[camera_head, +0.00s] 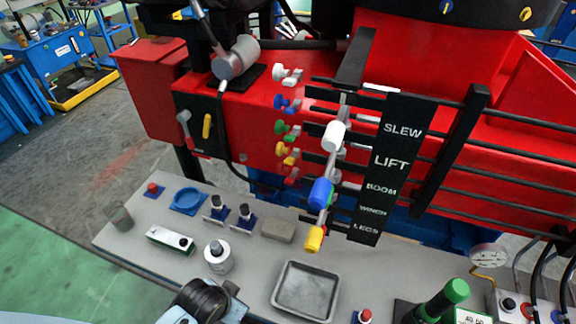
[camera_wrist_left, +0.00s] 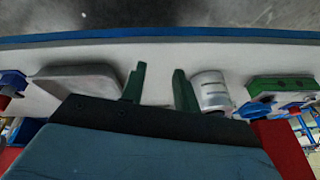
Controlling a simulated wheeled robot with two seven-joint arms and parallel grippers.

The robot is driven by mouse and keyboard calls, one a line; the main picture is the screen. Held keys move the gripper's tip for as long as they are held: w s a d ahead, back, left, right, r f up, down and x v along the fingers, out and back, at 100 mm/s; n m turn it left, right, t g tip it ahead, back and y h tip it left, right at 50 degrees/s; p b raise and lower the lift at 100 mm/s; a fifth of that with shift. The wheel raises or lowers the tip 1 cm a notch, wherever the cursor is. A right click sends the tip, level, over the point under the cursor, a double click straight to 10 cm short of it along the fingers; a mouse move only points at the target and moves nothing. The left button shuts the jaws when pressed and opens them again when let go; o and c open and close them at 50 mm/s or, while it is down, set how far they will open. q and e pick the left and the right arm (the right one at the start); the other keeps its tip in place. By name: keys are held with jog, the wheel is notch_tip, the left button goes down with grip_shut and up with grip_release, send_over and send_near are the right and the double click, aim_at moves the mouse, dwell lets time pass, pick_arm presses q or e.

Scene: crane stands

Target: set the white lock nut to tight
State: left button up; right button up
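In the head view a white nut-like fitting (camera_head: 281,73) with a small grey part beside it sits on the red panel. It is at the top of a column with blue, green, yellow and red ones; how tight it is I cannot tell. Part of my left arm shows at the bottom edge, well below and apart from it. In the left wrist view my left gripper (camera_wrist_left: 160,88) has its two dark green fingers apart, with only bench surface seen between them. The white fitting is not visible there. My right gripper is not in view.
Levers with white (camera_head: 334,135), blue (camera_head: 321,192) and yellow (camera_head: 313,238) knobs stand right of the fittings. A grey tray (camera_head: 277,304), white canister (camera_head: 218,258), green-and-white box (camera_head: 170,239) and green-topped handle (camera_head: 441,300) are on the bench. A grey cylinder (camera_head: 236,58) juts out left.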

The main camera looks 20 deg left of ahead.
pick_arm(q)
jog(key=w+r+m+t+p, duration=0.1)
jog(key=w+r+m+t, duration=0.3)
jog(key=w+r, duration=0.95)
jog(key=m+t+h+p, duration=0.4)
jog(key=m+t+h, duration=0.25)
jog(key=m, duration=0.85)
send_near(284, 84)
jog(key=s, duration=0.2)
jog(key=shift+g, duration=0.25)
jog(key=b+x, duration=0.2)
jog(key=x, duration=0.2)
jog(key=b+x, duration=0.3)
jog(key=x, duration=0.2)
jog(key=r+b+x, duration=0.1)
jog(key=b+x, duration=0.1)
jog(key=x, duration=0.2)
jog(key=shift+w+a+f+b, duration=0.1)
jog(key=shift+w+a+b, duration=0.2)
jog(key=shift+w, duration=0.15)
grip_shut()
